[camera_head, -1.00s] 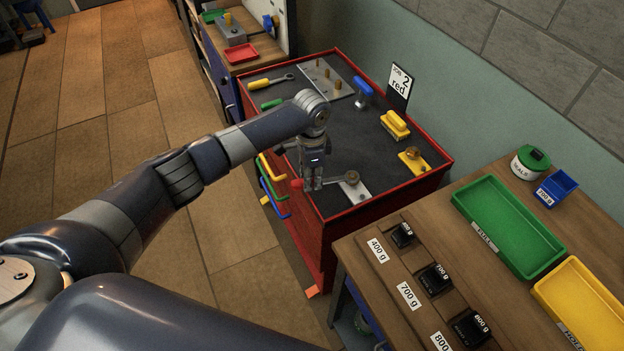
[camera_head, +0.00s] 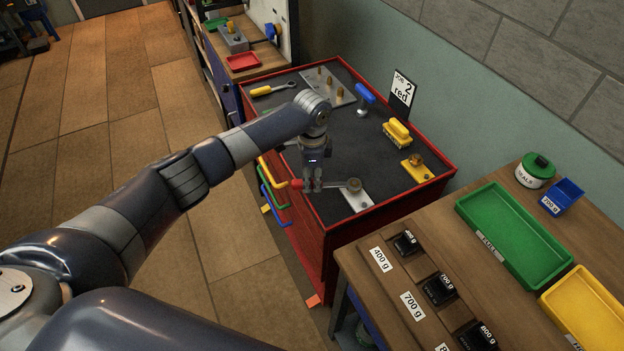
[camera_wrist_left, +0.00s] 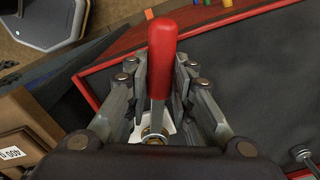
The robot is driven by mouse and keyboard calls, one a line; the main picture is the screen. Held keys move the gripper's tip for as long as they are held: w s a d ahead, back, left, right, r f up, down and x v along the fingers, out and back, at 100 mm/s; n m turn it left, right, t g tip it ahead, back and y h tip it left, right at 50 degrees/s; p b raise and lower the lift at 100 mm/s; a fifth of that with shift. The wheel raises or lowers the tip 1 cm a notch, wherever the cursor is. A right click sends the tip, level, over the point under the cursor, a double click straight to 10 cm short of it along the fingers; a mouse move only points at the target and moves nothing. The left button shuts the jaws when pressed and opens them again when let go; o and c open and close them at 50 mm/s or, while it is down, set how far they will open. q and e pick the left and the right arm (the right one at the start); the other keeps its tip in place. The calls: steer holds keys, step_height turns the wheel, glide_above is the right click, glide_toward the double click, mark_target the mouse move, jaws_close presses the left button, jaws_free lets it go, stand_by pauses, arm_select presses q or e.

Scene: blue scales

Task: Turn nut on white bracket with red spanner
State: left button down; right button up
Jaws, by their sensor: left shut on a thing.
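The red spanner (camera_head: 297,184) lies roughly level over the front corner of the red cabinet top, handle to the left. Its far end meets the nut (camera_head: 354,184) on the white bracket (camera_head: 357,201); whether its jaw is fully seated is too small to tell. My left gripper (camera_head: 312,187) points down and is shut on the spanner near the handle. In the left wrist view the red handle (camera_wrist_left: 162,52) shows between the fingers, and the shank runs down to the nut (camera_wrist_left: 154,134). Part of the white bracket is hidden by the fingers. My right gripper is out of view.
The dark cabinet top also carries a yellow bracket (camera_head: 417,171), a yellow block (camera_head: 397,133), a blue-handled tool (camera_head: 365,96), a yellow-handled tool (camera_head: 268,90) and a job card (camera_head: 402,90). A wooden bench with trays and weights stands close at the right.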

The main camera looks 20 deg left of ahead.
arm_select(q)
steer(key=shift+w+a+f+m+b, duration=0.15)
steer(key=shift+w+m+b, duration=0.25)
steer(key=shift+b, duration=0.15)
steer(key=shift+w+a+m+b, duration=0.15)
steer(key=shift+w+m+b, duration=0.3)
steer(key=shift+m, duration=0.05)
steer(key=shift+w+m+b, duration=0.3)
steer(key=shift+w+b, duration=0.05)
steer(key=shift+b, duration=0.2)
steer(key=shift+w+a+m+b, duration=0.1)
steer(key=shift+w+m+b, duration=0.45)
steer(key=shift+m+b, duration=0.1)
